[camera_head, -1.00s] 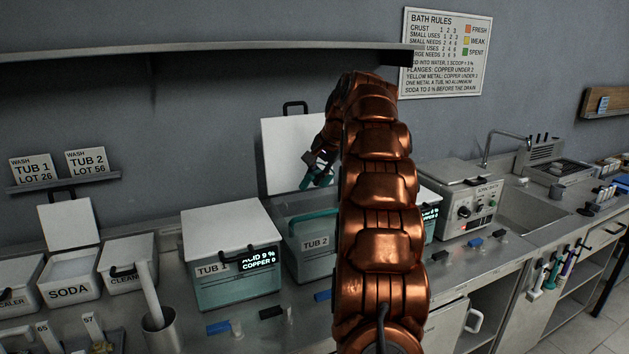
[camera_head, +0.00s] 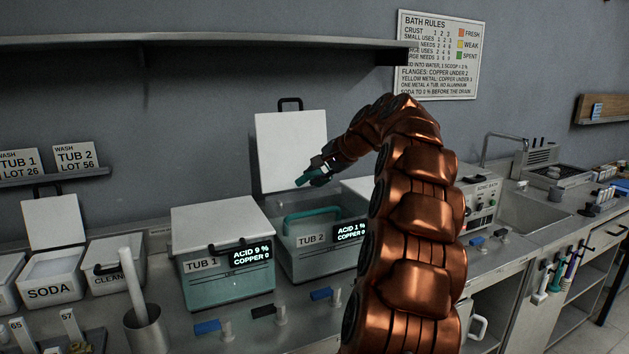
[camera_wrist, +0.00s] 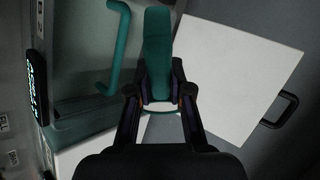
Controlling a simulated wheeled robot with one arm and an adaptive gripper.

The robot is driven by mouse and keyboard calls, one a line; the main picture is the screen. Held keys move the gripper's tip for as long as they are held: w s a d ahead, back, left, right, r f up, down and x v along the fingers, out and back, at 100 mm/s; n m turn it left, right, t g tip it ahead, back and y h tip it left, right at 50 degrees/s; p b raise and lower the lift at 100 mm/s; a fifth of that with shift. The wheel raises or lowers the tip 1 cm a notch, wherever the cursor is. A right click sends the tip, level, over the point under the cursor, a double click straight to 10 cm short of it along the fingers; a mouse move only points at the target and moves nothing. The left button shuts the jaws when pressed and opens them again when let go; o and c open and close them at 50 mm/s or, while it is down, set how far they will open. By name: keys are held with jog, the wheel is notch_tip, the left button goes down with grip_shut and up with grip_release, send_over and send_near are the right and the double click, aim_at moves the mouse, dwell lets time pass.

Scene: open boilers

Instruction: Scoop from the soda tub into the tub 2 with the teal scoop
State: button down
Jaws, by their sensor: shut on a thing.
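My gripper (camera_head: 318,172) is above tub 2 (camera_head: 285,262), in front of its raised white lid (camera_head: 277,130). It is shut on the teal scoop (camera_wrist: 157,50), whose handle stands between the fingers in the wrist view. The scoop's bowl is mostly hidden by my gripper, so I cannot tell its contents. Tub 2 is open, with a teal handle bar (camera_head: 310,213) across its top; its display reads acid 1 %, copper 0. The soda tub (camera_head: 50,290) stands open at the left, its lid raised, with pale material (camera_head: 52,267) inside.
Tub 1 (camera_head: 228,285) is covered, left of tub 2; its display reads acid 9 %, copper 0. A lidded cleaner tub (camera_head: 118,278) and a metal cup (camera_head: 149,335) holding a white rod stand further left. A shelf (camera_head: 200,42) runs overhead.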

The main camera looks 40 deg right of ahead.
jog(key=f+t+b, duration=0.1)
jog(key=b, duration=0.1)
jog(key=f+m+t+b, duration=0.1)
jog(key=t+b, duration=0.1)
jog(key=b, duration=0.1)
jog(key=shift+s, duration=0.35)
jog(key=shift+m+t+b, duration=0.3)
jog(key=shift+t, duration=0.1)
dwell(0.6)
